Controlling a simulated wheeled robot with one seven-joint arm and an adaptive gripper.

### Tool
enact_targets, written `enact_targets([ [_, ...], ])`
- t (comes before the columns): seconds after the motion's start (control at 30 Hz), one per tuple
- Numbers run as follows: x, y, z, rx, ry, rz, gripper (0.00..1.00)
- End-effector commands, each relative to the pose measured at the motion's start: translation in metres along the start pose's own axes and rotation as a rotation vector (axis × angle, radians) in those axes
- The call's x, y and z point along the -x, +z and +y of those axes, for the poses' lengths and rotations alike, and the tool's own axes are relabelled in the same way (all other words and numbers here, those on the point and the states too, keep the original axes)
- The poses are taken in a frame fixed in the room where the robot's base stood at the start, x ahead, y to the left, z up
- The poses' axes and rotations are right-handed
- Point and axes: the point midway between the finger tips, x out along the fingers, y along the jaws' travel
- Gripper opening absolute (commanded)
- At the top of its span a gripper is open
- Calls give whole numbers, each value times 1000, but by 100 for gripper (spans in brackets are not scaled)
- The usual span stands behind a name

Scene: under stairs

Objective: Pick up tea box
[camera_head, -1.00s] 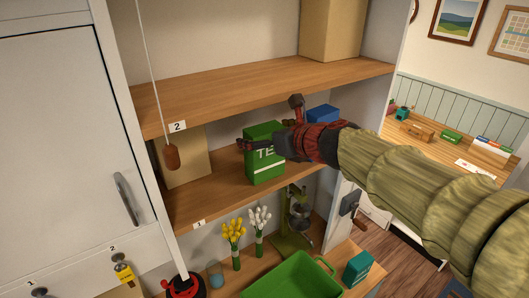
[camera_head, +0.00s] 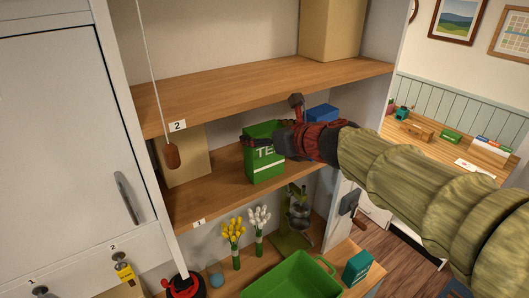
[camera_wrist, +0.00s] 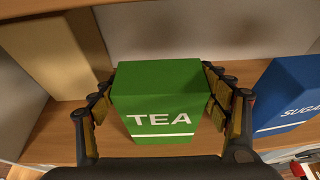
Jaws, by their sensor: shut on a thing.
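The green tea box (camera_head: 264,166) stands upright on the middle shelf (camera_head: 205,200), marked 1. It also shows in the wrist view (camera_wrist: 160,105), with white TEA lettering and a white stripe facing me. My gripper (camera_head: 262,138) reaches in from the right and is shut on the tea box. In the wrist view its fingers (camera_wrist: 160,98) lie along the left and right sides of the box. The box's underside is hidden, so I cannot tell whether it is clear of the shelf.
A blue sugar box (camera_wrist: 290,95) stands close to the right of the tea box. A cardboard box (camera_head: 187,157) stands to the left. The upper shelf (camera_head: 250,88) is above my gripper. A cord with a wooden handle (camera_head: 172,156) hangs in front on the left.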

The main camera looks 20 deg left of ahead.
Motion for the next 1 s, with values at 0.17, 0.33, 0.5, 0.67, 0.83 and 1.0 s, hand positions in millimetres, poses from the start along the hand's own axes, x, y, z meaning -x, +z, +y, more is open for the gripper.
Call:
enact_targets([
  [0.17,0,0,0,0,0,1,42],
  [0.33,0,0,0,0,0,1,32],
  [0.5,0,-1,0,0,0,1,22],
  [0.67,0,1,0,0,0,-1,19],
  [0.83,0,1,0,1,0,-1,19],
  [1.0,4,10,0,2,0,-2,19],
])
